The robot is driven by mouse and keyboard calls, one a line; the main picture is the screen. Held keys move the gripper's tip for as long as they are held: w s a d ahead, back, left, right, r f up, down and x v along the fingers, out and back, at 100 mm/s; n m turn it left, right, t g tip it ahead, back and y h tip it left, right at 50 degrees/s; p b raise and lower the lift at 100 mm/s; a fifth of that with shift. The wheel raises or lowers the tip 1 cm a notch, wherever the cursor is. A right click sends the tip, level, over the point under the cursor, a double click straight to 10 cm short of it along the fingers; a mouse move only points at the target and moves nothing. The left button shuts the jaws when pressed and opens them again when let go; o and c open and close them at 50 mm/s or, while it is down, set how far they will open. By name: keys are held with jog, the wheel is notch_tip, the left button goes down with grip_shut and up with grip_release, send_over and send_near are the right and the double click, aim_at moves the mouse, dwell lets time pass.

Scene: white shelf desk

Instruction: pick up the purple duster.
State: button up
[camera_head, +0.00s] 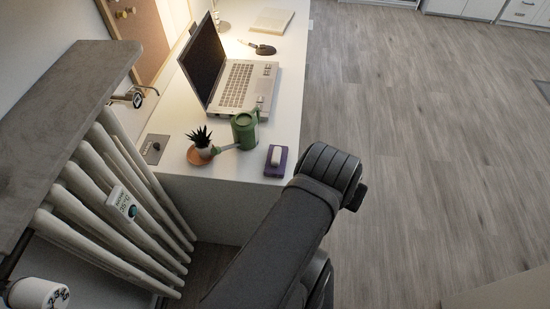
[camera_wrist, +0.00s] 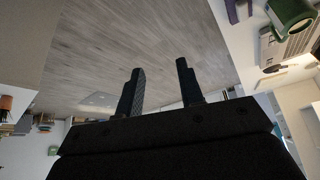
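The purple duster (camera_head: 270,170), with a white block on top, lies at the near right corner of the white desk (camera_head: 225,177) in the head view. In the wrist view a purple piece that looks like the duster (camera_wrist: 232,12) shows at the top right edge, partly cut off. My gripper (camera_wrist: 160,66) has its two dark fingers apart with nothing between them, and grey floor behind them. In the head view my dark arm ends just right of the duster, apart from it in the picture; the fingers are hidden there.
A green watering can (camera_head: 243,131) stands just behind the duster, its spout pointing left. A small potted plant (camera_head: 201,140) on an orange saucer is left. An open laptop (camera_head: 238,84) is farther back. A white radiator (camera_head: 120,200) flanks the desk. Right is open floor.

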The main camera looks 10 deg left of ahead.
dwell(0.3)
jog(key=o, duration=1.2)
